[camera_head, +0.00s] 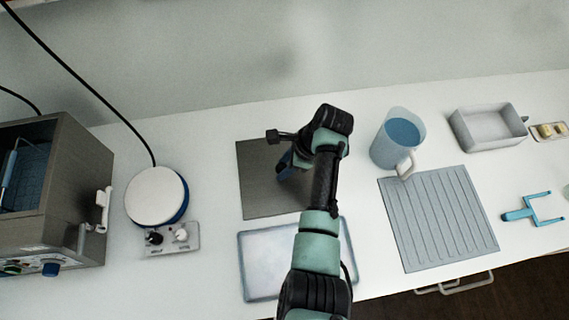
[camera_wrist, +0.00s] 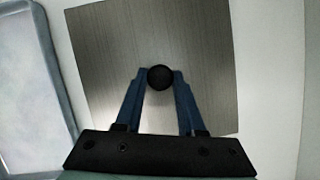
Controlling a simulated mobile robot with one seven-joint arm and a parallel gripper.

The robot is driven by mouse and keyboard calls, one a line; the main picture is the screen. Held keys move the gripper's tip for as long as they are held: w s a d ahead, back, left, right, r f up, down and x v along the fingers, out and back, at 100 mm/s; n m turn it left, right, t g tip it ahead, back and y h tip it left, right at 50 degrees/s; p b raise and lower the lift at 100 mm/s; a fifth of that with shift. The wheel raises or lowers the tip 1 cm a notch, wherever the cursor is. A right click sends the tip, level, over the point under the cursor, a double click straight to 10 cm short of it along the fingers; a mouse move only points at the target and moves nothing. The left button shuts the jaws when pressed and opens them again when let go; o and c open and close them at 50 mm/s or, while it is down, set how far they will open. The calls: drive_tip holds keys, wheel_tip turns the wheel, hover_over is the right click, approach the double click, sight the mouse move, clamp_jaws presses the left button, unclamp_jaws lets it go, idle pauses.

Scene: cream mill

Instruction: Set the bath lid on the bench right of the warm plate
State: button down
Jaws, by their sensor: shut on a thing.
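The bath lid (camera_head: 262,197) is a flat square of brushed grey metal, right of the warm plate (camera_head: 153,196), with a clear strip of bench between them. The warm plate has a round white top, a blue side and a knob panel in front. My gripper (camera_head: 286,165) is shut on the lid's round black knob (camera_wrist: 160,77), between its blue fingers. The lid (camera_wrist: 105,60) lies level; I cannot tell whether it touches the bench or is just above it. My arm hides its right part in the head view.
A shallow pale tray (camera_head: 262,289) lies in front of the lid, very close. A metal box (camera_head: 75,180) with a blue interior stands far left. A jug (camera_head: 398,138), a ribbed mat (camera_head: 437,218), a grey basin (camera_head: 487,127) and a blue fork-like tool (camera_head: 530,210) are on the right.

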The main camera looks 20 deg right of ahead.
drive_tip(key=shift+f, duration=0.15)
drive_tip(key=c, duration=0.5)
unclamp_jaws()
